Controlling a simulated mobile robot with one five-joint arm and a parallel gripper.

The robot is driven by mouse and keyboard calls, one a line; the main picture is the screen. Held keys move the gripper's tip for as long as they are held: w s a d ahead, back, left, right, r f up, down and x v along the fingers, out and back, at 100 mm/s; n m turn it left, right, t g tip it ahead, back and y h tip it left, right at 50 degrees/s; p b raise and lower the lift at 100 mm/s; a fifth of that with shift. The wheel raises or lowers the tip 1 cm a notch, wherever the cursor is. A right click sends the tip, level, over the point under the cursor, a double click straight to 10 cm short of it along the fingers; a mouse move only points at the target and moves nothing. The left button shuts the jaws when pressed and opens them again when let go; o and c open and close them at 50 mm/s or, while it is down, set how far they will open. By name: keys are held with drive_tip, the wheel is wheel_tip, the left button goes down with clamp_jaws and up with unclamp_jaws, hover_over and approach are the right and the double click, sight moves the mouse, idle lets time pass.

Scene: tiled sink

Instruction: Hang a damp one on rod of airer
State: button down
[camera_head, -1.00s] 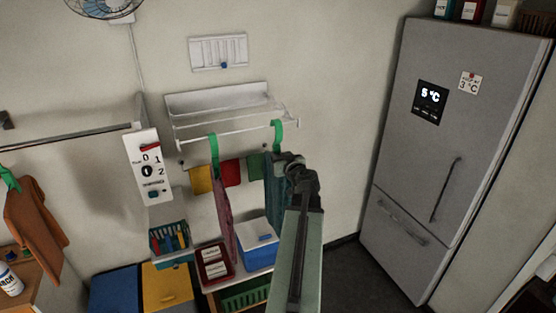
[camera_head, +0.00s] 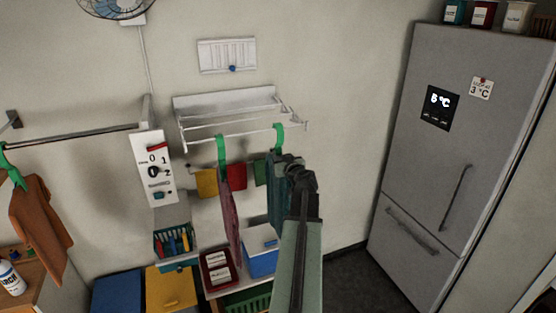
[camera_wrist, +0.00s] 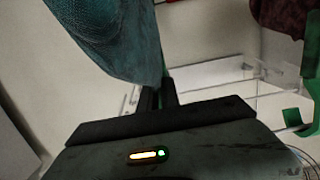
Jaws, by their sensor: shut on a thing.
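The airer (camera_head: 228,103) is a white wall rack with a front rod (camera_head: 250,134). A green hanger (camera_head: 222,146) with a dusky pink cloth (camera_head: 229,215) hangs at the rod's left part. A second green hanger (camera_head: 279,134) with a teal cloth (camera_head: 276,190) is at the rod's right part; its hook overlaps the rod, and I cannot tell if it rests on it. My gripper (camera_head: 284,160) is shut on this second hanger, just below the rod.
An orange garment (camera_head: 40,222) hangs on a green hanger at far left. A switch panel (camera_head: 155,170), a pen basket (camera_head: 174,242) and a blue box (camera_head: 262,250) lie left of and below the airer. A tall grey fridge (camera_head: 450,150) stands at right, with bare wall between.

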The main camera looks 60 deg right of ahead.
drive_tip(key=c, duration=1.5)
unclamp_jaws()
drive_tip(key=p+v, duration=0.1)
drive_tip(key=v, duration=0.7)
drive_tip(key=shift+f, duration=0.1)
